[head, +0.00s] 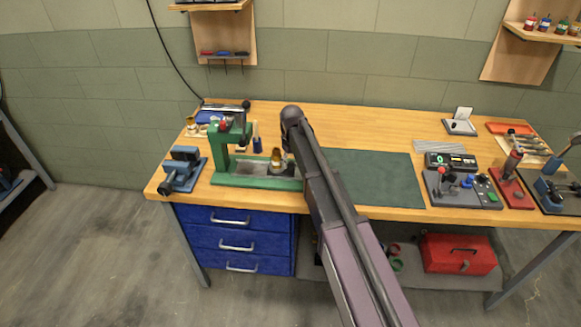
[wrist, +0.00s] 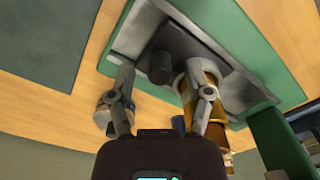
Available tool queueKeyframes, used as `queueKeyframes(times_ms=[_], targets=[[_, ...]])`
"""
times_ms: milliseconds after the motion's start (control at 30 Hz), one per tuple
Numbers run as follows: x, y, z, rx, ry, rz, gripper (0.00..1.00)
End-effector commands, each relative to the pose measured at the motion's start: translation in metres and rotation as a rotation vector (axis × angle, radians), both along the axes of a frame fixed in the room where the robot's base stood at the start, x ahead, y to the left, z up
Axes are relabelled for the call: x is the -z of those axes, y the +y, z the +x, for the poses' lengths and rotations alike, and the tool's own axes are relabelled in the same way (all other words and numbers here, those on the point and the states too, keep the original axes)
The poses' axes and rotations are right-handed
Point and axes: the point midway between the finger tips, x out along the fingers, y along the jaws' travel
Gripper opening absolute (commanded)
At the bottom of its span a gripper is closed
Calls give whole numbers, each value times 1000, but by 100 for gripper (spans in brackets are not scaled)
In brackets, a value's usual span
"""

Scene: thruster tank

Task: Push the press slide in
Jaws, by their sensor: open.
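The green press (head: 226,148) stands at the left of the bench, with a grey slide plate (head: 258,168) in its base. In the wrist view the slide plate (wrist: 126,42) is grey inside the green base, and a dark round knob (wrist: 160,67) stands on it. My gripper (wrist: 158,80) is open, and the knob shows between its fingertips. The right finger overlaps a brass cylinder (wrist: 207,72); I cannot tell whether they touch. The brass cylinder also shows in the head view (head: 276,153). My arm hides most of my gripper there.
A blue vise (head: 182,168) is left of the press, and a blue bottle (head: 256,138) stands behind its base. A dark green mat (head: 375,177) lies to the right, mostly clear. A control box (head: 462,188) stands beyond the mat. Blue drawers (head: 236,218) are under the bench.

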Motion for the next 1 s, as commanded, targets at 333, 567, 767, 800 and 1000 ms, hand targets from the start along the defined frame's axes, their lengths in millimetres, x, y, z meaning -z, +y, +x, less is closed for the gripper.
queueKeyframes(times_ms=[333,567,767,800,1000], targets=[[6,0,0,0,0,0,65],[6,0,0,0,0,0,53],[6,0,0,1,0,0,0],[6,0,0,1,0,0,0],[6,-1,1,3,0,0,0]])
